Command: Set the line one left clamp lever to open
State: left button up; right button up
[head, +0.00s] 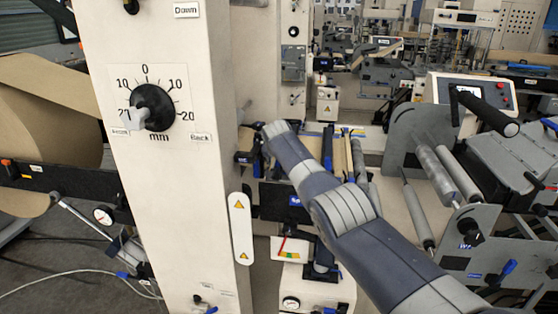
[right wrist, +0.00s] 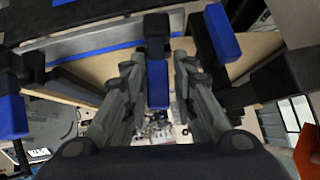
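A clamp lever with a blue handle (right wrist: 157,85) shows in the right wrist view, between the two fingers of my right gripper (right wrist: 158,75). The fingers stand apart on either side of it, with a gap on at least one side. Another blue handle (right wrist: 222,32) is at the upper right, and a third blue handle (right wrist: 12,117) at the left edge. I cannot tell by label which is the left clamp lever. In the head view my right arm reaches to the dark clamp area beside the pale column; the fingers there are small and mostly hidden. My left gripper is not in view.
The pale machine column (head: 165,200) with a dial knob (head: 150,108) stands close on the left. A large brown paper roll (head: 45,130) is behind it. Grey rollers (head: 418,215) and a side plate (head: 410,130) lie right of my arm.

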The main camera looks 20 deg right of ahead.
jog(key=shift+s+r, duration=0.1)
jog(key=shift+r, duration=0.1)
jog(key=shift+s+a+r, duration=0.2)
jog(key=shift+s+r, duration=0.05)
jog(key=shift+r, duration=0.1)
jog(key=v, duration=1)
jog(key=shift+s+r, duration=0.2)
jog(key=shift+a, duration=0.1)
